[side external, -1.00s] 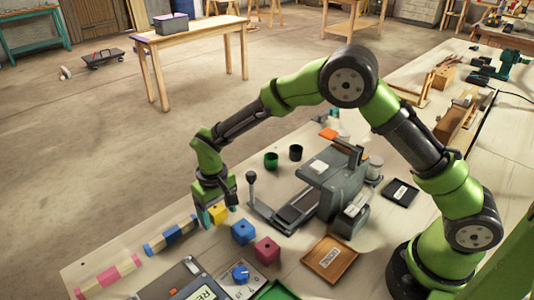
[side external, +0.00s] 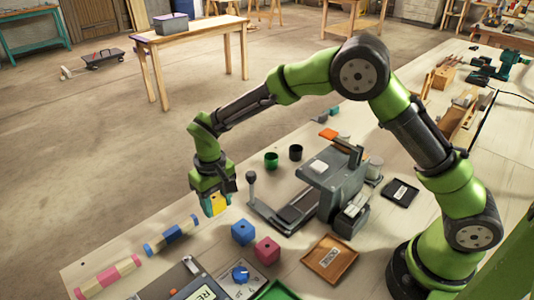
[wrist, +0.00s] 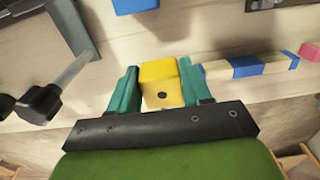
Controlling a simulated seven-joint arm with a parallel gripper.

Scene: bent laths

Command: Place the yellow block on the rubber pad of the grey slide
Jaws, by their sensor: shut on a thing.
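The yellow block (side external: 217,203) is between the teal fingers of my gripper (side external: 214,205), which is shut on it and holds it above the table. In the wrist view the yellow block (wrist: 160,84) shows a dark hole in its face, with a finger of my gripper (wrist: 158,92) on each side. The grey slide (side external: 282,214) lies to the right of my gripper, at the base of a dark grey machine (side external: 335,185). A lever with a round dark knob (side external: 251,177) stands at its left end. I cannot clearly make out the rubber pad.
A blue block (side external: 243,232) and a crimson block (side external: 267,250) sit right of my gripper, nearer the camera. Striped laths (side external: 172,234) lie to the left. Green and black cups (side external: 271,160) stand behind the slide. A brown tray (side external: 330,258) lies in front of the machine.

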